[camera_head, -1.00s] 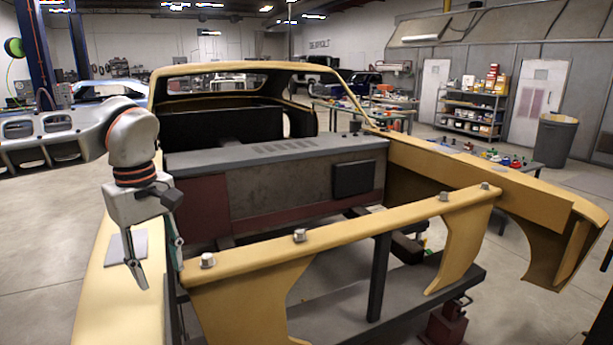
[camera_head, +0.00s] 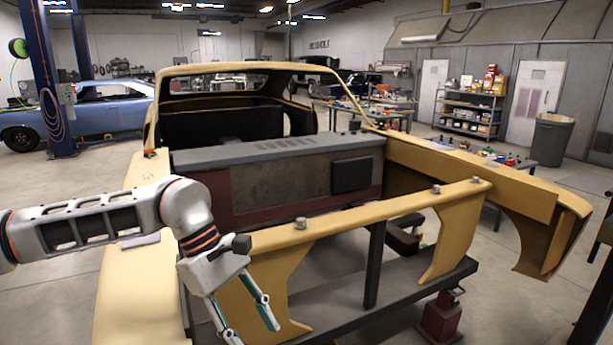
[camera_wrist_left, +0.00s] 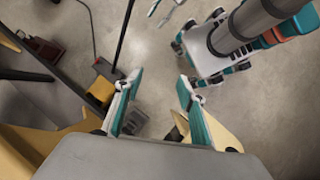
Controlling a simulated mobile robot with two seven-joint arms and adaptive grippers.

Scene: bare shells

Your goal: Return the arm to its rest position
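My left gripper (camera_head: 256,335) is low in the head view, in front of the yellow car shell's (camera_head: 400,203) left front side, its fingers pointing down. In the left wrist view its two teal fingers (camera_wrist_left: 159,82) are apart with nothing between them. The forearm runs in from the left, across the left fender (camera_head: 125,290). My right arm and gripper are not in the head view.
The shell's front crossbar (camera_head: 370,212), with several metal knobs, lies right of the gripper. A flat grey plate (camera_head: 143,240) lies on the left fender behind the forearm. A dark red stand (camera_head: 441,320) is under the frame. Open floor (camera_head: 45,305) lies to the left.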

